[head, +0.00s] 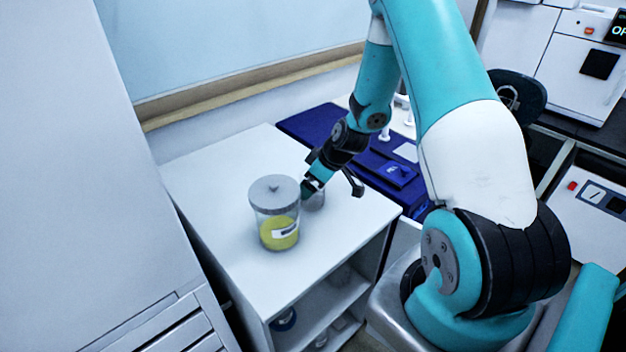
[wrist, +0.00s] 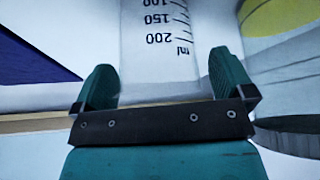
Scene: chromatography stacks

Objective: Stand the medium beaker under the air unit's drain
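A clear glass beaker (wrist: 160,50) with black ml graduations stands between my gripper's two teal fingers in the wrist view. There it appears upside down and is cut off at the top. In the head view the beaker (head: 316,199) is partly hidden behind a lidded jar and my gripper. My gripper (head: 332,187) is low over the white cabinet top. In the wrist view my gripper (wrist: 165,85) is open, with a visible gap between the beaker and the right finger. I cannot make out the air unit's drain in either view.
The jar (head: 274,212) with yellow contents and a grey lid stands close beside the beaker; it also shows in the wrist view (wrist: 280,60). The white cabinet top (head: 215,185) is clear on its left. A blue mat (head: 310,122) with small items lies behind.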

